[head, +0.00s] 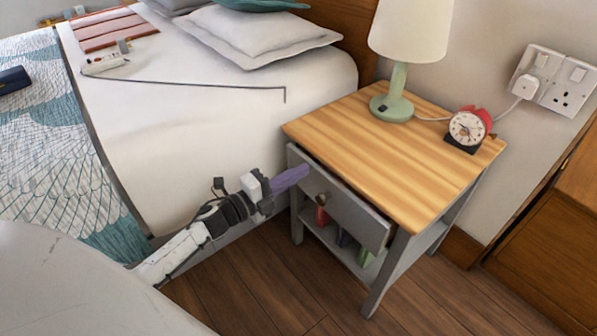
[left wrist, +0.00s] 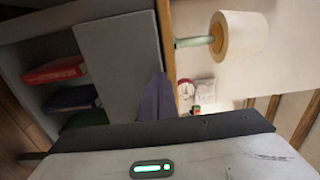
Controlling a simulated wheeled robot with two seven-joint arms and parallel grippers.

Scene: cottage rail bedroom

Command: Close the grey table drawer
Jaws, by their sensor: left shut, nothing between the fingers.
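The grey table drawer (head: 345,212) sits under the wooden top of the bedside table (head: 400,150). Its front stands a little out from the frame, with a dark gap along its top edge. A round knob (head: 322,199) is on the front. My left gripper (head: 303,171) has purple fingers, shut and empty, close to the left end of the drawer front. I cannot tell whether they touch it. In the left wrist view the grey drawer front (left wrist: 115,55) appears turned sideways, with the purple fingers (left wrist: 157,98) overlapping its edge. My right gripper is not in view.
A green lamp (head: 395,95) and a red alarm clock (head: 468,128) stand on the table top. Several books (head: 345,240) sit on the shelf below the drawer. The bed (head: 200,120) is close on the left. Wooden floor (head: 300,290) is clear in front.

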